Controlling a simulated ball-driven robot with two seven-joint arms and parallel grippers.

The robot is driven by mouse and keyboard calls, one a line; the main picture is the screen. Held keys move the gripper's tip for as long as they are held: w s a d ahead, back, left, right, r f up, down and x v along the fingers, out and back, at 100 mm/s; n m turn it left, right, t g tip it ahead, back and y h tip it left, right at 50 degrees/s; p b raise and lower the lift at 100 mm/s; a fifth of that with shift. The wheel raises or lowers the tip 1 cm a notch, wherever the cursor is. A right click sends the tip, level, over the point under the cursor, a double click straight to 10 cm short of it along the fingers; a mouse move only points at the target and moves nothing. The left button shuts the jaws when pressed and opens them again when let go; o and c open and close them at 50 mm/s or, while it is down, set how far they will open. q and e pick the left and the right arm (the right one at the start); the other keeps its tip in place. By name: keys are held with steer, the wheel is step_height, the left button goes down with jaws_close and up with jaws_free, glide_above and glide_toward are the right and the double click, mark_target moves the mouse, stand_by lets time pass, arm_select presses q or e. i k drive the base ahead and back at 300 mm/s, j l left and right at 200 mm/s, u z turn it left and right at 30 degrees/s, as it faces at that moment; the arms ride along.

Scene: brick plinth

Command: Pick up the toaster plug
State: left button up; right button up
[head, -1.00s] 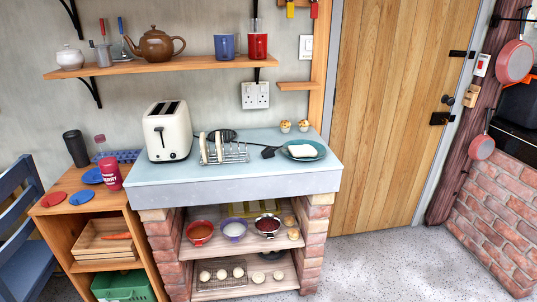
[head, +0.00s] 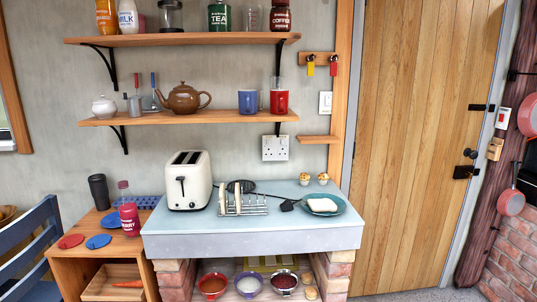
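The cream toaster (head: 189,188) stands upright on the left part of the pale blue worktop (head: 180,227), with two dark slots on top. The rack hides part of the coil. Neither of my grippers is in view.
A wire toast rack (head: 245,206) with slices stands between toaster and plug. Two muffins (head: 304,179) sit behind the plate. A white double socket (head: 275,148) is on the wall above. Shelves with a teapot (head: 184,98) and mugs overhang the worktop. Its front strip is clear.

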mark_target(287, 206)
steer(key=i+l+u, duration=0.15)
steer(key=i+l, duration=0.3)
steer(key=i+l+u, duration=0.15)
steer(key=i+l, duration=0.3)
steer(key=l, duration=0.2)
